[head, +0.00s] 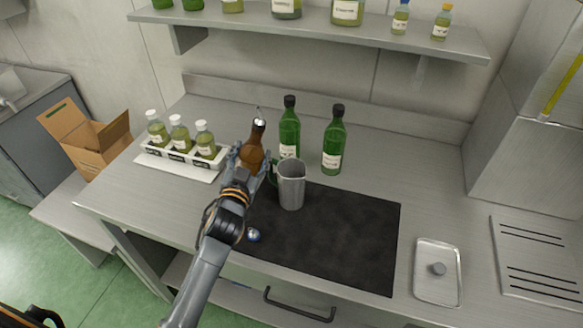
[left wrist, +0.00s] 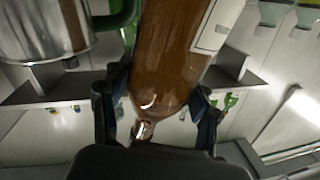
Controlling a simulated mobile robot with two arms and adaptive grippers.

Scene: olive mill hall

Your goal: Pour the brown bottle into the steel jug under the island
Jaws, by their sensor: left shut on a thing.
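The brown bottle (head: 252,155) has a metal pourer at its top and stands roughly upright in my left gripper (head: 249,169). The gripper is shut around it. In the left wrist view the bottle (left wrist: 172,60) fills the middle, with a pale label at its edge, between the fingers (left wrist: 158,118). The steel jug (head: 291,187) stands upright on the dark mat, just right of the bottle, with a green handle on its left. It also shows in the left wrist view (left wrist: 40,32). The jug's contents cannot be made out. My right gripper is not in view.
Two green bottles (head: 289,133) (head: 333,147) stand behind the jug. A white rack (head: 183,158) with three small bottles is at left. A lidded steel tray (head: 437,289) is at right. A shelf (head: 300,25) hangs above.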

